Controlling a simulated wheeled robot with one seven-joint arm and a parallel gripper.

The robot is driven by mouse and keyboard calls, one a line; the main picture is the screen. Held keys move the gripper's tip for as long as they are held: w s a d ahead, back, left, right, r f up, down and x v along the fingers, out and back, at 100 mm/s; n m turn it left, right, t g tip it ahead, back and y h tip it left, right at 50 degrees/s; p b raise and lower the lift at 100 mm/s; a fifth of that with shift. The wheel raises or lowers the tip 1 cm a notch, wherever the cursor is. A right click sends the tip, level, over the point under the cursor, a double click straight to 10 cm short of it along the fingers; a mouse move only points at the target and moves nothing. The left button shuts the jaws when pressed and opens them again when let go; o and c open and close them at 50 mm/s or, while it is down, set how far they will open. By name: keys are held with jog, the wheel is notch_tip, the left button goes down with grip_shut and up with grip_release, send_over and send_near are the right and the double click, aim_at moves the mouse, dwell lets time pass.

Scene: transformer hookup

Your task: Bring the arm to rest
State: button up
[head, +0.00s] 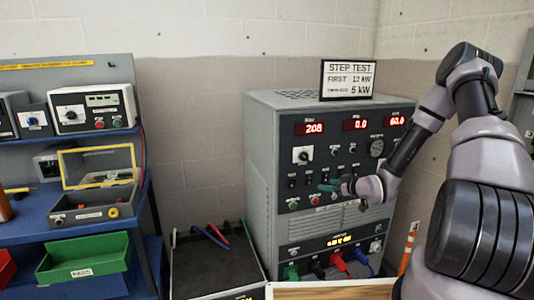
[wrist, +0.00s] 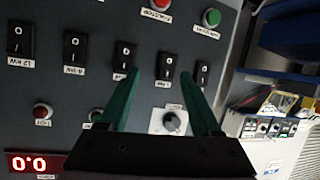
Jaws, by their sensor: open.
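My arm reaches in from the right in the head view, and my gripper (head: 330,187) is at the front of the grey test cabinet (head: 268,150). In the wrist view my gripper (wrist: 160,82) has its two green fingers spread apart with nothing between them. The fingers point at a row of black rocker switches (wrist: 122,55) on the cabinet panel. I cannot tell whether a fingertip touches the panel.
A "STEP TEST" sign (head: 348,80) stands on the cabinet. Coloured plugs (head: 337,260) sit low on its front. A blue shelf (head: 28,212) with instruments and a green tray (head: 84,262) is further left.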

jog(key=s+d+r+m+g+h, duration=0.1)
jog(key=s+d+r+m+h, duration=0.15)
jog(key=r, duration=0.65)
jog(key=s+d+r+m+g+h, duration=0.15)
jog(key=s+r, duration=0.25)
jog(key=r, duration=0.4)
jog(key=s+d+r+m+g+h, duration=0.1)
jog(key=s+d+r+h, duration=0.2)
jog(key=r, duration=0.6)
jog(key=s+a+r+m+y, duration=0.1)
jog(key=s+r, duration=0.3)
jog(key=s, duration=0.4)
jog(key=s+a+r+m+g, duration=0.1)
jog(key=s+a+r+m, duration=0.2)
jog(key=s, duration=0.6)
jog(key=s+a+r+m+y, duration=0.1)
jog(key=s+a+r+m, duration=0.1)
jog(key=s+r, duration=0.3)
jog(key=s+a, duration=0.1)
jog(key=s, duration=0.2)
jog(key=shift+s+y, duration=0.25)
jog(key=shift+y, duration=0.05)
jog(key=shift+d+r, duration=0.1)
